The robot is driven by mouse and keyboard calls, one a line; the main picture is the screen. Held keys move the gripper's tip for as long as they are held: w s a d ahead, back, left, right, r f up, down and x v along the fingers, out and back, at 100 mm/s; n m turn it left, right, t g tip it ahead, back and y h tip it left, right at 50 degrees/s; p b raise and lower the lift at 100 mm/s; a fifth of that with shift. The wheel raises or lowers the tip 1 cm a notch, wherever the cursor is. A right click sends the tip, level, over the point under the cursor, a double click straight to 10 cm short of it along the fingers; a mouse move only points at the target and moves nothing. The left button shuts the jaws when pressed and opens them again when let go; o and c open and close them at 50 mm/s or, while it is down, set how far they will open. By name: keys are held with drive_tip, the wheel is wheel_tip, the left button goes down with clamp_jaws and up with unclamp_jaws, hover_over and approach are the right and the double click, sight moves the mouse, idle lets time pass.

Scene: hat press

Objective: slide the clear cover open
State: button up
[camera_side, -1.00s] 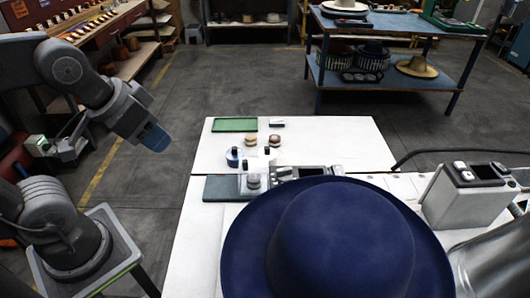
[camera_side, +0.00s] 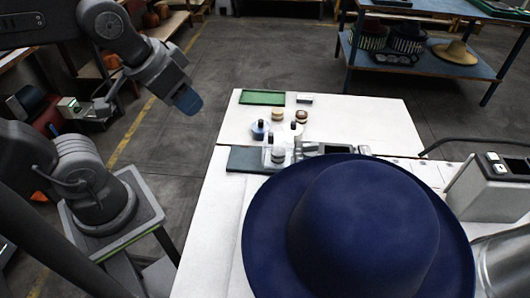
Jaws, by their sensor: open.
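My gripper (camera_side: 103,107) is small in the side view at the left, below my wrist with its blue end cap (camera_side: 188,101). It is open and holds nothing that I can see. It is well to the left of the white table and apart from everything on it. A small see-through part, which looks like the clear cover (camera_side: 267,156), stands by the dark green plate on the table. It is beside a grey knob and behind the hat's brim. Its edges are faint, and I cannot tell how far it is open.
A large blue hat (camera_side: 365,225) fills the front of the white table (camera_side: 350,115). A green tray (camera_side: 262,97), small round pieces (camera_side: 277,115) and a blue-based bottle (camera_side: 260,130) lie behind the cover. A grey box (camera_side: 490,187) stands at the right. The table's back right is clear.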

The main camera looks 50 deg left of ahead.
drive_tip(key=w+n+g, duration=0.3)
drive_tip(key=w+n, duration=0.2)
drive_tip(key=w, duration=0.7)
drive_tip(key=n+g, duration=0.2)
drive_tip(key=n, duration=0.2)
approach(271, 134)
wheel_tip(271, 134, down, 10)
drive_tip(key=shift+w+f, duration=0.15)
drive_tip(key=shift+f, duration=0.05)
clamp_jaws()
